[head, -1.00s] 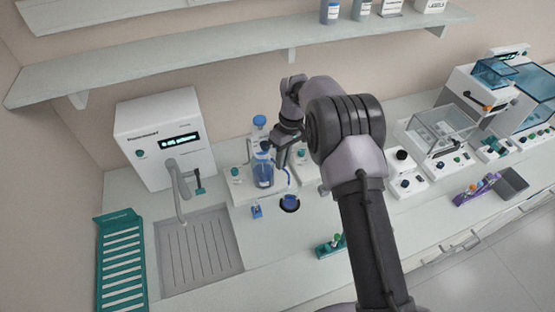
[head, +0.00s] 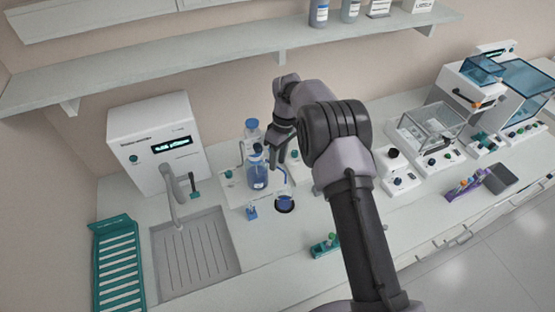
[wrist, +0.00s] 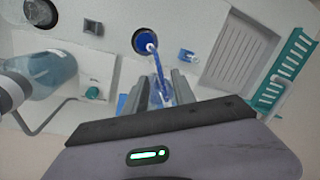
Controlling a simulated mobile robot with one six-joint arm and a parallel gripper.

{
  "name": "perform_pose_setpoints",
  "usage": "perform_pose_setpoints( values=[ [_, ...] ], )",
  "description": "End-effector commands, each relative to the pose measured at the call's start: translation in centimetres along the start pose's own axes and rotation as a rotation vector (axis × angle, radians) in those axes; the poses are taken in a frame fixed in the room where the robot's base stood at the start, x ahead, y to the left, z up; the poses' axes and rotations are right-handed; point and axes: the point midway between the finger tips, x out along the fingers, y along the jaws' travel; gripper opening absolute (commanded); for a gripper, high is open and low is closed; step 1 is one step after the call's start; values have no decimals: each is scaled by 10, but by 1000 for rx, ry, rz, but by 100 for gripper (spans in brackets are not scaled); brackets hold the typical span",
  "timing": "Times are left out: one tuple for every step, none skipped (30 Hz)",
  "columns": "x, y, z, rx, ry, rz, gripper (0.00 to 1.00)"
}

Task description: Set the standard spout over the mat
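A thin blue curved spout (wrist: 153,55) comes from between my fingers and its far end lies over a round black mat (wrist: 138,40) in the wrist view. In the head view the spout (head: 285,177) arches beside a blue dispenser bottle (head: 257,172). A blue vessel (head: 284,201) sits on the mat. My gripper (wrist: 160,88) has its two fingers on either side of the spout's base. The head view shows my gripper (head: 276,158) just right of the bottle. Whether the fingers touch the spout is unclear.
A second blue-capped bottle (head: 251,130) stands behind. A sink (head: 195,252), a white machine (head: 160,143) and a green rack (head: 118,265) are on the left. A green tube holder (head: 326,246) stands at the front.

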Motion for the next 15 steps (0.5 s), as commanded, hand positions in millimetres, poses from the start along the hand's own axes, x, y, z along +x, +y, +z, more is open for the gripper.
perform_pose_setpoints(
  values=[
    [0,0,0,0,0,-1,32],
    [0,0,0,0,-1,-1,32],
    [0,0,0,1,-1,-1,32],
    [0,0,0,1,-1,-1,32],
    [1,0,0,1,-1,-1,32],
    [1,0,0,1,-1,-1,32],
    [0,0,0,1,-1,-2,32],
    [0,0,0,1,-1,-2,32],
    [-2,0,0,1,-1,-2,32],
    [-4,0,0,1,-1,-1,32],
    [-8,0,0,1,0,0,32],
    [-14,0,0,1,0,1,32],
    [-20,0,0,2,1,1,32],
    [-28,0,0,2,2,2,32],
    [-38,0,0,1,2,1,32]
  ],
)
